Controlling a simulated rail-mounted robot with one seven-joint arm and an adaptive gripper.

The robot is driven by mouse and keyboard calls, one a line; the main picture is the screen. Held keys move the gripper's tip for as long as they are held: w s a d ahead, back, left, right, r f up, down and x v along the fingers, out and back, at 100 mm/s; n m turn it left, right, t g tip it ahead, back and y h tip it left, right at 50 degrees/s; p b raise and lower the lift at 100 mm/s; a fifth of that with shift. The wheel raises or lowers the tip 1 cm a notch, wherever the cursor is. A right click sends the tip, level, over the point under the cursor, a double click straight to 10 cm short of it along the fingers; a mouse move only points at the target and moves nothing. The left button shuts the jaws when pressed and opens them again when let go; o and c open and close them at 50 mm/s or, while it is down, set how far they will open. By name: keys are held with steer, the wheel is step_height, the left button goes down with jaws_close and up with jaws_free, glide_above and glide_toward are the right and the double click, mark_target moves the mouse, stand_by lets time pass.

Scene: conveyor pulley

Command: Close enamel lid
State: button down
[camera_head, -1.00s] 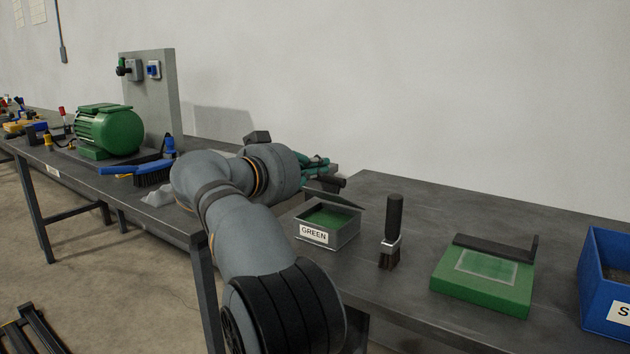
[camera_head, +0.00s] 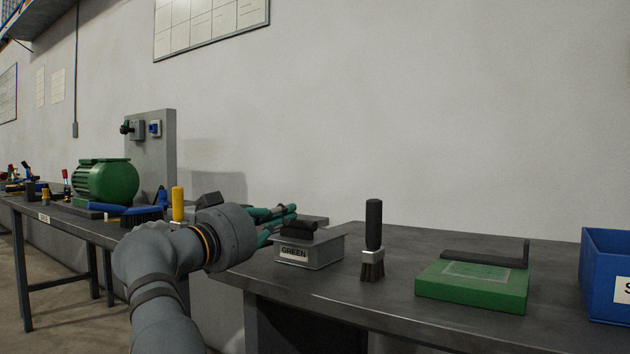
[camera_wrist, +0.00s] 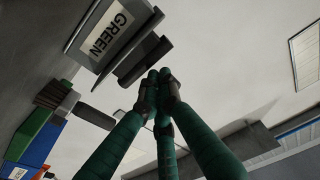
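The grey box with the GREEN label (camera_head: 322,251) stands near the bench's front left corner. Its dark lid (camera_head: 300,232) lies roughly flat over the top, with a raised dark block on it. Whether it is fully seated is hard to tell. No green inside shows. My gripper (camera_head: 290,212) is at the box's left, its teal fingers pointing right. Contact with the lid cannot be told.
A black-handled brush (camera_head: 373,240) stands right of the box. Further right are a green block (camera_head: 475,288) with a dark bar behind it and a blue bin (camera_head: 605,275). A green motor (camera_head: 105,180) is on the left bench. The wall is behind.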

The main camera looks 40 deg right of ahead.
steer(key=shift+d+r, duration=0.1)
steer(key=shift+r, duration=0.25)
step_height(320, 180, up, 5)
steer(key=p, duration=0.4)
steer(key=s+a+f+b, duration=0.1)
steer(key=s+a+f, duration=0.1)
steer(key=a+f, duration=0.3)
steer(key=w+v, duration=0.1)
steer(key=v, duration=0.3)
steer(key=shift+a+r, duration=0.2)
steer(key=shift+a, duration=0.05)
steer(key=shift+d, duration=0.15)
